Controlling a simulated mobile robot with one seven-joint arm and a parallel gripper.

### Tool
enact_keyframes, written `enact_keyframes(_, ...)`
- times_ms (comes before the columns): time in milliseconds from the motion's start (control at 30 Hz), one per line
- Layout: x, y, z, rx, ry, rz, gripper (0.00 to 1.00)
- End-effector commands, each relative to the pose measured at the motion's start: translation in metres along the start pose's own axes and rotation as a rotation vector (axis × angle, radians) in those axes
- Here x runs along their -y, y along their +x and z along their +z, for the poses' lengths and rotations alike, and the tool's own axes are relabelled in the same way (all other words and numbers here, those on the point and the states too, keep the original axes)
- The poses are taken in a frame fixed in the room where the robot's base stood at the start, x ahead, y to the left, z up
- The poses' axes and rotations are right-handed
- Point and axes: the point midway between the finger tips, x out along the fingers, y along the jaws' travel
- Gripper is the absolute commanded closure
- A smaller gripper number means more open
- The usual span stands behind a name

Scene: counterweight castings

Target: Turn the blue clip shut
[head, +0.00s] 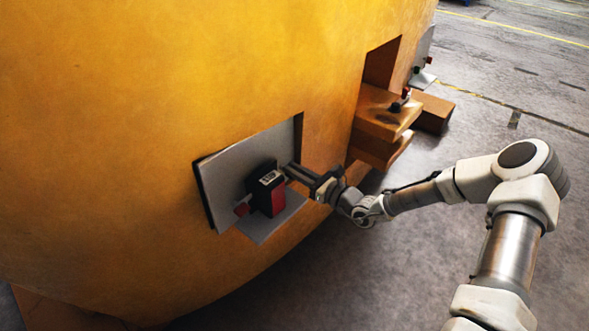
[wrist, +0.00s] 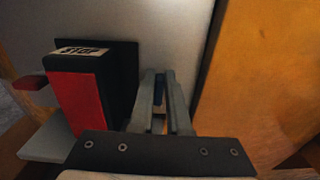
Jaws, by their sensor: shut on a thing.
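The blue clip (wrist: 159,88) shows in the wrist view as a small dark blue piece between my fingers, in front of the grey plate. My gripper (wrist: 160,78) is shut on it, and the fingers cover most of it, so I cannot tell how far it is turned. In the head view my gripper (head: 287,170) reaches in from the right to the plate's right part, just right of the black and red box. The clip cannot be made out there.
The black and red box (wrist: 78,95), labelled STOP, stands close left of my fingers. The grey plate (head: 228,160) sits in a recess of the large yellow casting (head: 150,100), whose wall is close on the right. A brown ledge (head: 385,115) juts out further right.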

Motion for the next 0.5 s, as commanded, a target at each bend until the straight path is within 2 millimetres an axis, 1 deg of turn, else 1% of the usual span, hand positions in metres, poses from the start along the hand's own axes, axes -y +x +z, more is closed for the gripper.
enact_keyframes(267, 0.0023, -0.0004, 0.0042, -0.003, 0.151, -0.001, 1.0)
enact_keyframes(500, 0.0058, -0.0006, 0.0027, -0.004, 0.369, -0.001, 1.0)
